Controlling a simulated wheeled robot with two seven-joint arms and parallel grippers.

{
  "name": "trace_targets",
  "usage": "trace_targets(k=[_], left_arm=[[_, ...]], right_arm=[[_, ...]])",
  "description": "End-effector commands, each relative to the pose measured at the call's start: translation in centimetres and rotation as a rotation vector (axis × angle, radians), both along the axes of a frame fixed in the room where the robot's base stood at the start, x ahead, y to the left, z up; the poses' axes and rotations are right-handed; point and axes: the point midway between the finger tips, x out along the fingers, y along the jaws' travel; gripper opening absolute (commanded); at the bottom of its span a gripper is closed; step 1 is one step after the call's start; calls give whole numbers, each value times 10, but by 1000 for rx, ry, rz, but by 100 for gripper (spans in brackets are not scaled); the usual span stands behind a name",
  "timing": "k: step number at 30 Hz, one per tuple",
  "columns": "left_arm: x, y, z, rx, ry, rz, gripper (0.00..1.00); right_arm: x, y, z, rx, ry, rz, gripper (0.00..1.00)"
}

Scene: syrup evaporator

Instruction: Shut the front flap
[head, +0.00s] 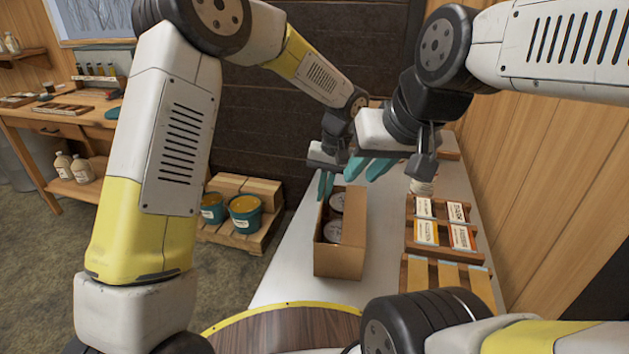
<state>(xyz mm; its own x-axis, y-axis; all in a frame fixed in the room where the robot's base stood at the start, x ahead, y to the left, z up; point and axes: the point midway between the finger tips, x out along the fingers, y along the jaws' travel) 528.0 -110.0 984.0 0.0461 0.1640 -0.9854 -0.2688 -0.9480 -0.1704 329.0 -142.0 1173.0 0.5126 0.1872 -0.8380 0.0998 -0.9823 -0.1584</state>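An open cardboard box (339,261) stands on the pale table. Two round lidded containers (332,231) show inside it. I cannot clearly pick out its front flap; the far end of the box is partly behind my grippers. My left gripper (325,185) hangs by the box's far left corner, its two teal fingertips close together with nothing visible between them. I cannot tell whether it touches the box. My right gripper (367,168) is above and beyond the box's far right side. Its teal fingers point left, and their gap is unclear from this angle.
Wooden trays with labelled cards (425,232) stand right of the box, along the wooden wall. A round wood-topped piece (285,330) is at the near edge. Teal buckets (245,213) and cartons sit on a pallet at left. The table is bare left of the box.

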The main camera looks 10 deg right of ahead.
Motion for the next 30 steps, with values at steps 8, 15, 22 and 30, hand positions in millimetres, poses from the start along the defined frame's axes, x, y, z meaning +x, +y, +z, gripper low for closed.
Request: trace_targets(k=[8, 15, 22, 30], left_arm=[[-4, -14, -3, 203, -60, -6, 0], [-6, -21, -7, 350, -102, -4, 0], [-7, -24, -9, 432, -125, -3, 0], [-7, -24, -10, 459, -132, 0, 0]], right_arm=[[0, 0, 0, 0, 0, 0, 25], [0, 0, 0, 0, 0, 0, 25], [0, 0, 0, 0, 0, 0, 25], [0, 0, 0, 0, 0, 0, 25]])
